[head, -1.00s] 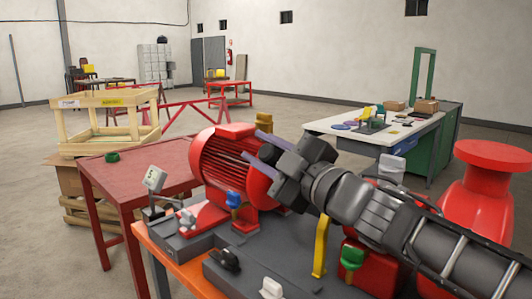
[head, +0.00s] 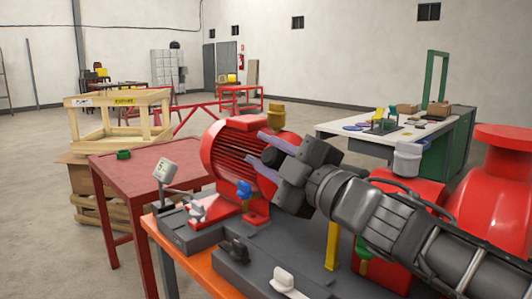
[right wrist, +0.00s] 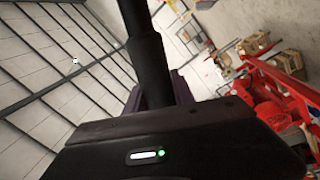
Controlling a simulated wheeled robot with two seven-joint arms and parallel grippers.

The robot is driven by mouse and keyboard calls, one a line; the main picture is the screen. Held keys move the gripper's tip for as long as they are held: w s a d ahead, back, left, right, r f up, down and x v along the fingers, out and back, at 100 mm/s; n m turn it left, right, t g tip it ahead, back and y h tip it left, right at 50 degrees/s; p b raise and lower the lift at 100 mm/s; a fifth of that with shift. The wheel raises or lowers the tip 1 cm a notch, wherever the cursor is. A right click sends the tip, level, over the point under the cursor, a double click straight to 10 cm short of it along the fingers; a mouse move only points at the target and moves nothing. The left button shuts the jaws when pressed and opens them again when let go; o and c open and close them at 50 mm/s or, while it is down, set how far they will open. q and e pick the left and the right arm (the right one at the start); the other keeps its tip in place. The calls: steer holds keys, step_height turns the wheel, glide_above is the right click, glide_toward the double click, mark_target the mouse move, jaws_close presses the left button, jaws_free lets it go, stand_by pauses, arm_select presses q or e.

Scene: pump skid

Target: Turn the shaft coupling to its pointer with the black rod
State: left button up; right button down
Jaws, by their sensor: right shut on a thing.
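My right gripper (head: 258,150) reaches in from the right in the head view, in front of the red finned motor (head: 222,150). In the right wrist view its jaws are shut on the black rod (right wrist: 148,62), which points away from the gripper. My left gripper is not in view.
A red table (head: 150,165) stands left, and a white-topped bench (head: 350,127) behind right.

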steer(key=shift+s+a+r, duration=0.1)
steer(key=shift+a, duration=0.05)
steer(key=s+a+r, duration=0.3)
steer(key=s+a, duration=0.1)
steer(key=shift+a+r, duration=0.25)
steer(key=shift+a, duration=0.15)
stand_by(1.0)
stand_by(0.4)
